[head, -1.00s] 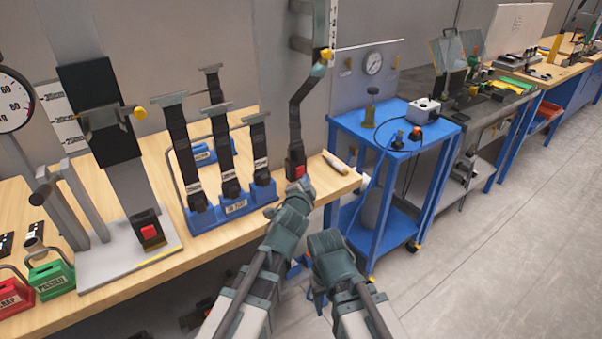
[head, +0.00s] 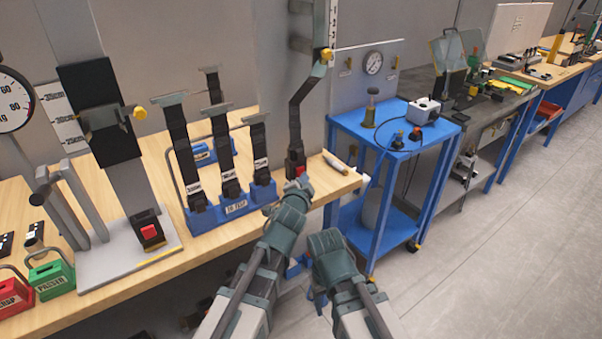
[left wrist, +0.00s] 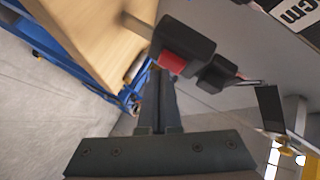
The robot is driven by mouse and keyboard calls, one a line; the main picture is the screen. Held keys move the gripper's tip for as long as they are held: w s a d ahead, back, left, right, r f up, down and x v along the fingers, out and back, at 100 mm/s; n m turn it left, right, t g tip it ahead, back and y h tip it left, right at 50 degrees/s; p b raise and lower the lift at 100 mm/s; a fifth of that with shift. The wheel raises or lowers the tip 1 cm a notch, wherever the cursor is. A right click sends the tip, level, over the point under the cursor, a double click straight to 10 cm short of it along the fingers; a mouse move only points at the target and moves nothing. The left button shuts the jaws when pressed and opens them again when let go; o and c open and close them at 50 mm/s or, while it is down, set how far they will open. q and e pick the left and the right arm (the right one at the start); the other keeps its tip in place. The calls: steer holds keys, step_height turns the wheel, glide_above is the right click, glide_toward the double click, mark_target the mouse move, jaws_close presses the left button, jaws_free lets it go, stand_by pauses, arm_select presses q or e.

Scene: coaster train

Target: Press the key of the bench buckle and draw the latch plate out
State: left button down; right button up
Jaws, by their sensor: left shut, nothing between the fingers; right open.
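The bench buckle (head: 295,160) stands black at the right end of the wooden bench, with a red key (head: 300,171) low on its front. A dark strap (head: 294,125) rises from it toward a yellow-knobbed anchor. In the left wrist view the buckle (left wrist: 192,40) and red key (left wrist: 172,62) are close ahead; a black piece (left wrist: 216,73) adjoins the buckle, and I cannot make out the latch plate's metal. My left gripper (head: 303,184) is shut and empty, its tips (left wrist: 160,72) just short of or at the key; contact is unclear. My right gripper (head: 322,238) is open, lower, off the bench edge.
A blue rack (head: 236,207) with several upright straps stands left of the buckle. Another red-key buckle (head: 149,232) is on a grey plate farther left. A pale cylindrical item (head: 336,163) lies right of the buckle. A blue cart (head: 385,150) stands beyond the bench end.

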arm_select(q)
steer(key=shift+w+a, duration=0.3)
steer(key=shift+w, duration=0.15)
stand_by(0.5)
steer(key=shift+s+d, duration=0.55)
steer(key=shift+s, duration=0.25)
